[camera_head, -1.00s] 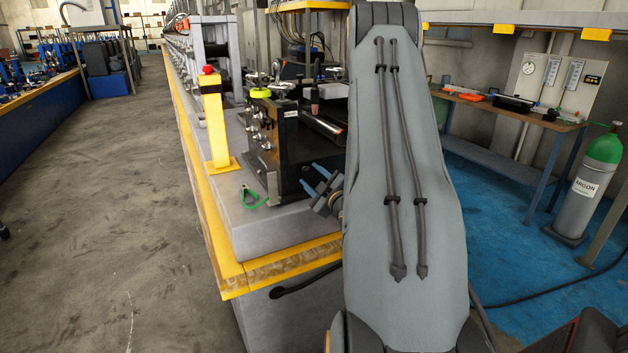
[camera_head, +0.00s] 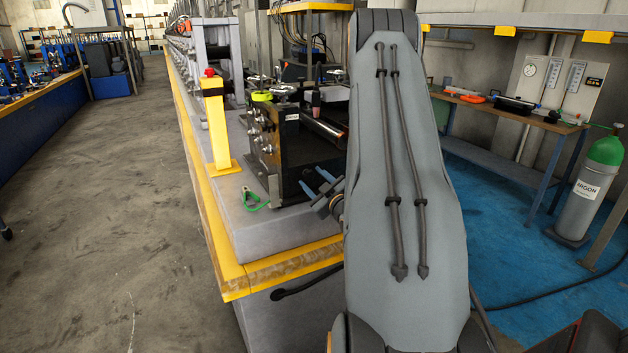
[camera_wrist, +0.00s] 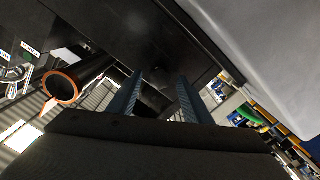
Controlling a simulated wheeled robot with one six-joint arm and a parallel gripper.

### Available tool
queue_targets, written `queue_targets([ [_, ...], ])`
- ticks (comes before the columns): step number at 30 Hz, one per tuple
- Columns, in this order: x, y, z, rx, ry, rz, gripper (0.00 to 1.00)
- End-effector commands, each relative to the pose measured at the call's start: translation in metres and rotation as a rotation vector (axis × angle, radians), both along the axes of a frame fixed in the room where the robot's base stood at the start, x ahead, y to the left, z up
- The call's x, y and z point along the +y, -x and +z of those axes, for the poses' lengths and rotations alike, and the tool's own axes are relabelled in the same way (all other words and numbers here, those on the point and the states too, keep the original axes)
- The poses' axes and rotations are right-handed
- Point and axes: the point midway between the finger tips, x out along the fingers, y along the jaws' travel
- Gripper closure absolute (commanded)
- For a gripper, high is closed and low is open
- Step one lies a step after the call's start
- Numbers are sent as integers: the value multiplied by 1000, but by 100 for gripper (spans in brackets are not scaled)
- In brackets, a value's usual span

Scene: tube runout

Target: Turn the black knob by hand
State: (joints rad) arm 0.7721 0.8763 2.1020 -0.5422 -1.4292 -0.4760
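My gripper (camera_head: 320,187) has two blue fingers, seen in the head view at the near face of the black machine block (camera_head: 313,145). In the wrist view my gripper (camera_wrist: 157,97) points at a dark face, its fingers apart with a gap between them. A dark shape (camera_wrist: 153,101) shows in that gap. It may be the black knob, but black on black hides its outline. I cannot tell whether either finger touches it. My arm covers the right part of the block in the head view.
A copper-edged tube (camera_wrist: 62,86) lies left of the fingers in the wrist view. A bench (camera_head: 510,120) and gas cylinder (camera_head: 596,185) are at right. The left floor is clear.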

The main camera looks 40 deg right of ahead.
Motion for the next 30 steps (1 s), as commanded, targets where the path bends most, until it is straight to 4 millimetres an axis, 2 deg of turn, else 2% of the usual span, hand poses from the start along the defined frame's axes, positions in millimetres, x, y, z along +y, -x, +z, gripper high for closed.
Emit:
queue_targets([
  [8, 1, 5, 0, 1, 1, -1, 55],
  [24, 12, 51, 1, 0, 1, 0, 55],
  [30, 14, 59, 1, 0, 2, -1, 55],
])
